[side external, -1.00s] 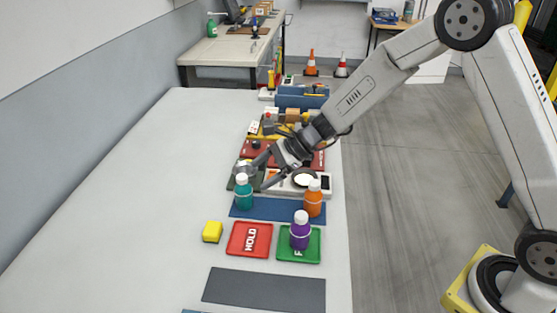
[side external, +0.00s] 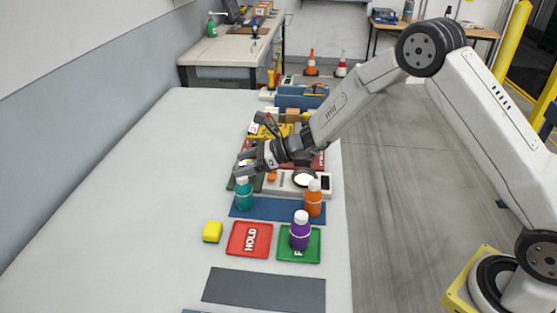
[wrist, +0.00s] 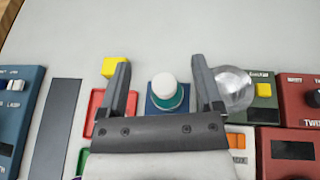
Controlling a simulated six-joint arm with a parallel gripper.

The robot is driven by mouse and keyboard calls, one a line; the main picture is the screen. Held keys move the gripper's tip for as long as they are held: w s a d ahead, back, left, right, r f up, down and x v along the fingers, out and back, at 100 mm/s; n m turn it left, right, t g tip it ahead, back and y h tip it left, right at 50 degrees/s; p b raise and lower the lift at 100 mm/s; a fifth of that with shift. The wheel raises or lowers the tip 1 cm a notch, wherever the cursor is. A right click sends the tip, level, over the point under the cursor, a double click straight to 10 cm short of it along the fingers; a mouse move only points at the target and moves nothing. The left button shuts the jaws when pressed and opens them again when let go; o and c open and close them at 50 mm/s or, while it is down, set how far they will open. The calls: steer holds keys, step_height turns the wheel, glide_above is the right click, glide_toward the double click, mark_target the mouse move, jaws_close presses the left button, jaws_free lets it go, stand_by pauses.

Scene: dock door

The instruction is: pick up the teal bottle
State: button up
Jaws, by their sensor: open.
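The teal bottle (side external: 244,196) with a white cap stands upright on the left part of a dark blue mat (side external: 277,209). My gripper (side external: 243,164) is open and empty, close to the cap in the side view. In the wrist view, the bottle's cap (wrist: 164,89) appears between the two spread fingers of my gripper (wrist: 160,62), with a gap on each side. The lower body of the bottle is hidden beneath its cap in that view.
An orange bottle (side external: 313,198) shares the mat. A purple bottle (side external: 300,232) stands on a green tray (side external: 285,257). A red HOLD tray (side external: 250,239) and a yellow block (side external: 212,231) are nearby. A clear dome (wrist: 233,88) is beside the right finger. The left tabletop is free.

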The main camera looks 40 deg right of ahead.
mark_target(239, 181)
steer(key=shift+f, duration=0.6)
steer(key=shift+f, duration=0.1)
steer(key=shift+f, duration=0.85)
step_height(239, 181, down, 2)
steer(key=shift+a, duration=0.1)
steer(key=shift+x, duration=1)
steer(key=shift+w+a, duration=0.25)
steer(key=shift+w, duration=0.05)
jaws_close()
